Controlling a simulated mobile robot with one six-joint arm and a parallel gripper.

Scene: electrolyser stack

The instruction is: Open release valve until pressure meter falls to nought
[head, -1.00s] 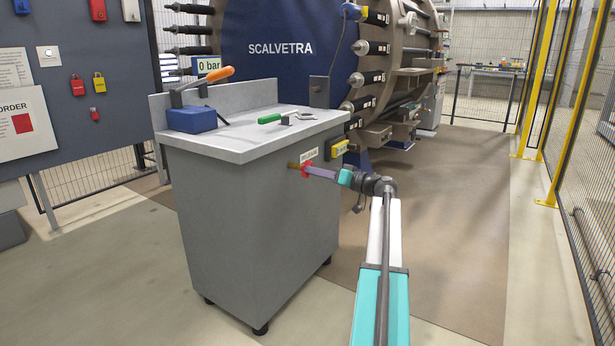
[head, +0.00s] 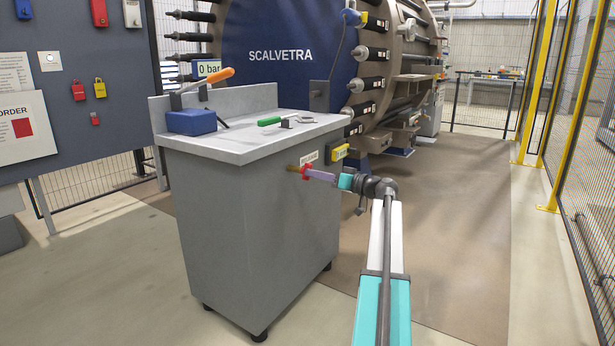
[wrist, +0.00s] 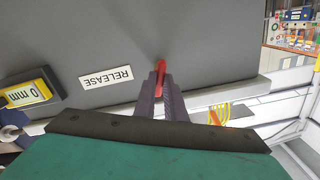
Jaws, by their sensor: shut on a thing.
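The release valve's red handle (head: 304,172) is on the side of the grey cabinet (head: 245,225), near its top edge, on a brass-coloured stub. It also shows in the wrist view (wrist: 160,66), beside a white RELEASE label (wrist: 106,77). My gripper (head: 312,173) reaches in from the right with its purple fingers shut on the red handle. In the wrist view the fingers (wrist: 161,84) close around the handle and hide part of it. The pressure meter (head: 209,68) behind the worktop reads 0 bar.
A yellow 0 mm display (wrist: 27,95) is beside the label. On the worktop (head: 225,140) are a blue hand pump (head: 190,121) with an orange-gripped lever and a green-handled tool (head: 269,121). The large blue stack end (head: 285,60) stands behind. The floor at right is free.

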